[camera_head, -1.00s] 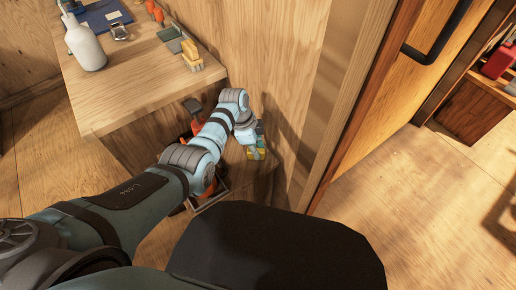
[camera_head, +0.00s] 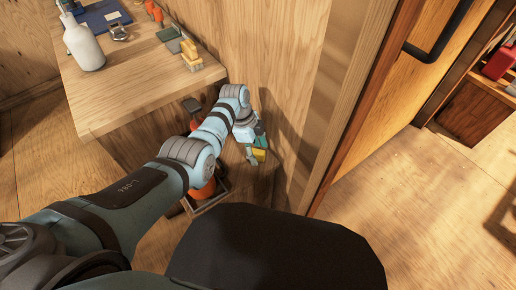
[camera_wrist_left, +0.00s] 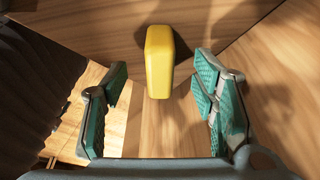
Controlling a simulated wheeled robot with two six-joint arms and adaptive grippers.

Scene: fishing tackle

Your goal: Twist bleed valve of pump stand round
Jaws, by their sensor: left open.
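In the left wrist view a yellow rounded block (camera_wrist_left: 159,62) stands out in front of wood, between the spread fingertips of my left gripper (camera_wrist_left: 161,78). A gap shows on both sides of it, so the fingers do not touch it. I cannot tell whether this yellow piece is the bleed valve. In the head view the yellow piece (camera_head: 259,155) shows by my left gripper (camera_head: 255,148), close to the wood wall. An orange object, perhaps the pump stand (camera_head: 203,190), is mostly hidden behind my left arm. My right gripper is not in view.
A wooden bench (camera_head: 125,85) at the upper left holds a white bottle (camera_head: 85,48) and a yellow brush-like block (camera_head: 191,55). A wood wall (camera_head: 270,60) stands close beside my gripper. Clear floor (camera_head: 400,190) lies to the right, past the door frame.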

